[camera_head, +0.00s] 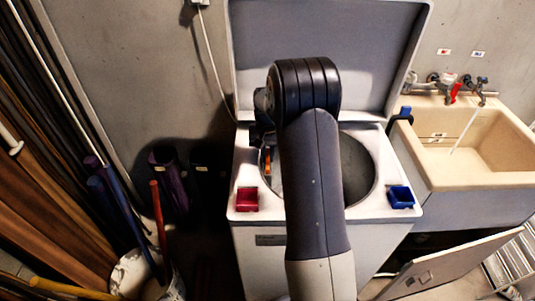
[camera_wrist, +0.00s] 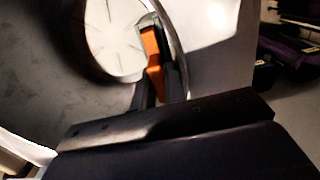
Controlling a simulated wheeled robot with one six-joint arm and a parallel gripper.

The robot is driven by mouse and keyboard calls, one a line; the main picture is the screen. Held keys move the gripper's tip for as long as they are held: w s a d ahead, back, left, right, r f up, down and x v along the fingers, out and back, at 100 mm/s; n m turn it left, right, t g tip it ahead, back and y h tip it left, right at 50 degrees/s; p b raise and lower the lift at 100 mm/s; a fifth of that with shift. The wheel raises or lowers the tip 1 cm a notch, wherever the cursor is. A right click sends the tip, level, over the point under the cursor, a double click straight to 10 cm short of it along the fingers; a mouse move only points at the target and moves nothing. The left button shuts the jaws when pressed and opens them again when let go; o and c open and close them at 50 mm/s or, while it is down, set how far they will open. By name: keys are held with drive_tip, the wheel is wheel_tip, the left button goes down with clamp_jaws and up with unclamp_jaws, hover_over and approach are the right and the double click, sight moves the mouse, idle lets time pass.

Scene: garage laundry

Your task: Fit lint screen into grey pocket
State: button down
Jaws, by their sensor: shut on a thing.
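My gripper (camera_wrist: 158,82) is shut on an orange piece (camera_wrist: 152,50), which I take to be the lint screen. The piece stands between the two dark fingers, and its far end meets a small grey part (camera_wrist: 148,20) by the drum rim. I cannot tell whether that grey part is the grey pocket or the screen's own end, nor whether the two are joined. In the head view the orange piece (camera_head: 267,161) shows at the left edge of the washer opening, left of my arm. My arm hides much of the opening and the back of the washer top.
The washer (camera_head: 270,213) has its lid (camera_head: 370,60) raised behind. A red tray (camera_head: 247,199) sits front left on its top and a blue tray (camera_head: 401,197) front right. A sink (camera_head: 480,145) stands right. Purple bins, a bucket and long handles crowd the left.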

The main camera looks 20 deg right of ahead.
drive_tip(key=c, duration=1.4)
unclamp_jaws()
drive_tip(key=shift+o, duration=0.2)
wheel_tip(320, 180, up, 11)
drive_tip(key=shift+b, duration=0.35)
drive_tip(key=shift+f, duration=0.15)
wheel_tip(320, 180, down, 10)
drive_tip(key=shift+f+p, duration=0.2)
drive_tip(key=shift+p, duration=0.15)
drive_tip(key=shift+r+p, duration=0.9)
drive_tip(key=shift+r, duration=0.3)
